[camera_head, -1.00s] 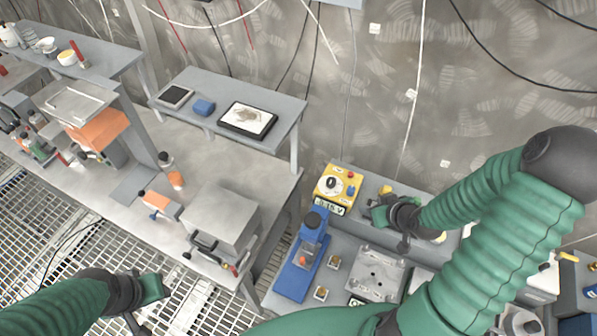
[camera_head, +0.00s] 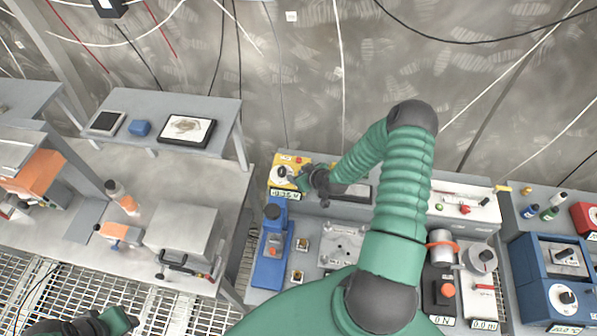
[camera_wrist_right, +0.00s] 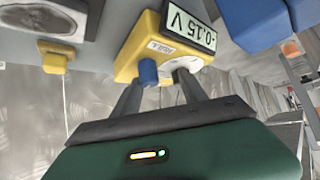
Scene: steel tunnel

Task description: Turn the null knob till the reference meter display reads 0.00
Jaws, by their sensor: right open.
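The reference meter is a small yellow box (camera_head: 277,182) on the bench; it also shows in the wrist view (camera_wrist_right: 128,60). Its display (camera_wrist_right: 190,24) reads -0.15 V. A white dial with a dark centre (camera_head: 282,172) sits on its face. In the wrist view, a blue knob (camera_wrist_right: 148,72) shows between my right fingers, and the pale dial (camera_wrist_right: 180,73) is partly hidden behind one finger. I cannot read which is the null knob. My right gripper (camera_wrist_right: 160,90) is open at the box, contact unclear. My left gripper (camera_head: 120,320) is low at the left, jaws unclear.
A blue device (camera_head: 271,245) stands just in front of the yellow box. A metal plate (camera_head: 343,242) lies right of it. A white instrument (camera_head: 465,212) and a blue meter box (camera_head: 555,290) stand further right. A grey table (camera_head: 205,143) is at the back left.

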